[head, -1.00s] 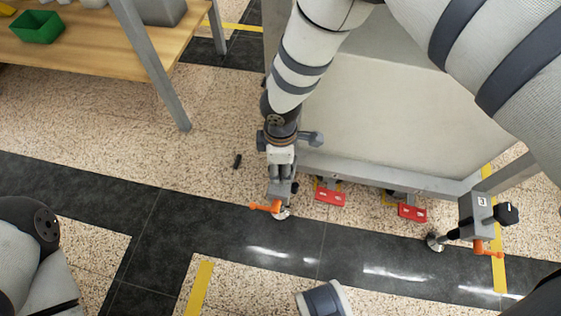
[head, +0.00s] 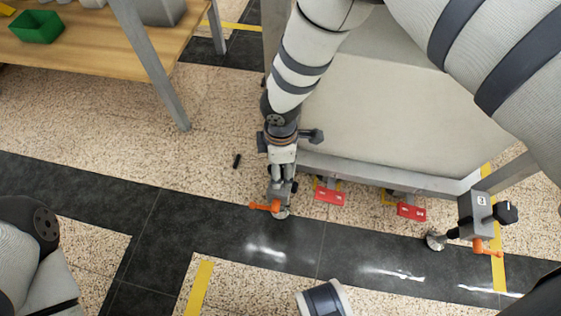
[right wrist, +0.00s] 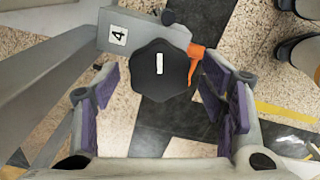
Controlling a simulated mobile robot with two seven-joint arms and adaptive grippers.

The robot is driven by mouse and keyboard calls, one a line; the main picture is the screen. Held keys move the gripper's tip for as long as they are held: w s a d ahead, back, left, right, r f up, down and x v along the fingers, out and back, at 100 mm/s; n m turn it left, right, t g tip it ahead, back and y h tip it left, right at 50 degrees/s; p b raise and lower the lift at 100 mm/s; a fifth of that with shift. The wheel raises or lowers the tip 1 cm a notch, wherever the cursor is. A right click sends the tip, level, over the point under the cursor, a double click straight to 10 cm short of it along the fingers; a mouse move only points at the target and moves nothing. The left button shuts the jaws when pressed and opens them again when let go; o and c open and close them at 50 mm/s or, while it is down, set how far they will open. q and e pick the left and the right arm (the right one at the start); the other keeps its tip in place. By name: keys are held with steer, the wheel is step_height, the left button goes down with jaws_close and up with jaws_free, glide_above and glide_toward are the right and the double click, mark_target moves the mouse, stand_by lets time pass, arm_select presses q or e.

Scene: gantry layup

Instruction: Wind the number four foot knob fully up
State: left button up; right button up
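The number four foot knob (right wrist: 160,68) is black and lobed with a white mark on its face. It sits beside a grey bracket (right wrist: 122,34) labelled 4 in the right wrist view. An orange lever (right wrist: 195,62) is right of the knob; it also shows in the head view (head: 264,207). My right gripper (right wrist: 160,80) is open, with its purple-padded fingers apart on either side of the knob and visible gaps between. In the head view my right gripper (head: 282,172) points down over this foot and mostly hides the knob. My left gripper is out of view.
Another foot bracket (head: 476,215) with a black knob and orange lever stands at the frame's right end. Two red pedals (head: 329,197) (head: 411,212) lie between the feet. A small black piece (head: 237,161) lies on the floor. A wooden bench (head: 90,60) stands upper left.

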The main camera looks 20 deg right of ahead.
step_height(320, 180, up, 12)
stand_by(0.4)
